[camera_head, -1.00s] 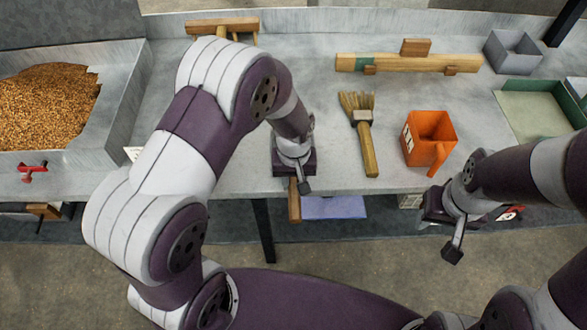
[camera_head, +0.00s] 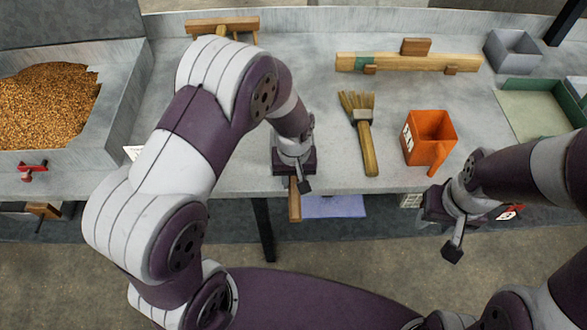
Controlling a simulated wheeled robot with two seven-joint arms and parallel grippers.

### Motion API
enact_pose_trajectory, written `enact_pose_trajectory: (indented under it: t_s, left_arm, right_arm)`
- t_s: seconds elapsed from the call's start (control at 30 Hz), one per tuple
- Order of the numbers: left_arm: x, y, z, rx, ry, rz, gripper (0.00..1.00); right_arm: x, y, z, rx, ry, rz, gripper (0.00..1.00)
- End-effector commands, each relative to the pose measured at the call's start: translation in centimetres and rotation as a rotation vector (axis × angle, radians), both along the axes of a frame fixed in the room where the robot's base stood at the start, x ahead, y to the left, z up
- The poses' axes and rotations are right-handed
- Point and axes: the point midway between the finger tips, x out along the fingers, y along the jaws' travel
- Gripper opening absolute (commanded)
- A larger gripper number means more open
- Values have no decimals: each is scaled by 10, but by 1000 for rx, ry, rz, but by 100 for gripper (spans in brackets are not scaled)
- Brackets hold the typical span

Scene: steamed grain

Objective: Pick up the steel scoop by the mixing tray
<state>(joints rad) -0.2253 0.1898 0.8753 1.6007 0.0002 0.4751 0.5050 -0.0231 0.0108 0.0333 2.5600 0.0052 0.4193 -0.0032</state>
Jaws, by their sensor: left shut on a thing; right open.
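My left gripper (camera_head: 294,176) is over the front edge of the grey worktop, pointing down, and is shut. A wooden handle (camera_head: 294,204) sticks out below it past the table edge; it looks like the handle of the steel scoop. The scoop's steel part is hidden behind my gripper and arm. A metal tray of grain (camera_head: 122,95) stands at the far left, and a green-rimmed tray (camera_head: 535,88) lies at the far right. My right gripper (camera_head: 436,222) is open and empty in front of the table edge, below the orange container.
A brush (camera_head: 366,140) lies right of my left gripper, then an orange container (camera_head: 425,130). A wooden bar (camera_head: 400,63) and a grey box (camera_head: 513,53) are at the back. A wooden stand (camera_head: 222,25) is at the back left. The worktop's middle is clear.

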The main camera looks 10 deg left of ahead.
Motion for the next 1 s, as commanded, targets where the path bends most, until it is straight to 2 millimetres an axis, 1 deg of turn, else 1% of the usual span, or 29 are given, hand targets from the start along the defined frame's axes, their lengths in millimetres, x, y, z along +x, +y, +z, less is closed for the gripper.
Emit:
enact_pose_trajectory:
  t_s: [0.13, 0.23, 0.37, 0.47, 0.5, 0.57, 0.7, 0.8, 0.9, 1.0]
  left_arm:
    - [0, 0, 1, -1, -1, 0, 0]
    - [1, 0, 8, 0, -2, 0, 0]
    - [1, 0, 26, 0, -3, 0, 0]
    - [1, -2, 46, -1, -4, -1, 0]
    - [0, -12, 49, -1, -3, -5, 0]
    - [-3, -26, 57, -1, -3, -7, 0]
    - [-8, -62, 78, -2, -4, -7, 0]
    - [-12, -85, 92, -1, -2, -6, 0]
    - [-14, -102, 102, -1, -1, -4, 0]
    - [-16, -111, 108, -1, -1, -2, 0]
  right_arm:
    - [0, 0, 0, 0, 0, 0, 43]
    - [0, 0, 2, 0, 0, 0, 43]
    - [0, 0, 4, 0, 0, 0, 43]
    - [0, 0, 7, 0, 0, 0, 43]
    - [0, 0, 6, 0, 0, 0, 43]
    - [0, 0, 7, 0, 0, 0, 43]
    - [0, 0, 8, 0, 0, 0, 43]
    - [0, 0, 9, 0, 0, 0, 43]
    - [0, 0, 10, 0, 0, 0, 43]
    - [0, 0, 10, 0, 0, 0, 43]
